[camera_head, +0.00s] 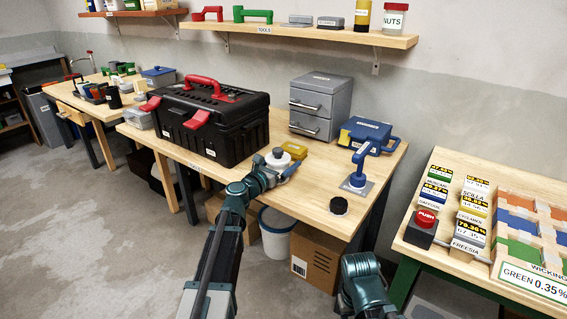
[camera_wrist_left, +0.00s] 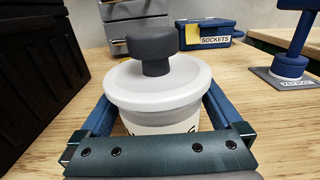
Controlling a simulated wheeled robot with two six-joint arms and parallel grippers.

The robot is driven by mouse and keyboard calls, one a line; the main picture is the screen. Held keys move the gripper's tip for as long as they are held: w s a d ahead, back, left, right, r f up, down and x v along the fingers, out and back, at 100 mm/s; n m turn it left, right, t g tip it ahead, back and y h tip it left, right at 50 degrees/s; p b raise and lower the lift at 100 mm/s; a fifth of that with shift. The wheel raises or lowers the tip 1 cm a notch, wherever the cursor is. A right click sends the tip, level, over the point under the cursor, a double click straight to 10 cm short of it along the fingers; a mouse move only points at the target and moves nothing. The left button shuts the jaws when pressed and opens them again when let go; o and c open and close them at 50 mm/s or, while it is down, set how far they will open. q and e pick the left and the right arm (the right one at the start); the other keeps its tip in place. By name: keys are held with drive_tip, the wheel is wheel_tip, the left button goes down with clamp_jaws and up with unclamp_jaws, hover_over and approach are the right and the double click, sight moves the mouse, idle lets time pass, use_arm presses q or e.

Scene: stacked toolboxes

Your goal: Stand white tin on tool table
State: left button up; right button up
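The white tin (camera_head: 278,158) has a broad pale lid with a dark knob and stands upright at the front edge area of the middle wooden table (camera_head: 315,205). In the left wrist view the tin (camera_wrist_left: 158,92) fills the middle, with some dark lettering low on its side. My left gripper (camera_head: 276,167) has its blue fingers on both sides of the tin, close against its body under the lid. The tin's base is hidden, so I cannot tell whether it touches the table. My right gripper is not in view; only part of my right arm shows.
A black toolbox (camera_head: 232,132) with red latches stands left of the tin. Behind are a yellow box (camera_head: 294,150), grey drawers (camera_head: 322,95) and a blue sockets case (camera_head: 368,132). Bare wood lies between.

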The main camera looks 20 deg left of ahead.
use_arm(q)
drive_tip(key=shift+r, duration=0.2)
drive_tip(key=v, duration=1.2)
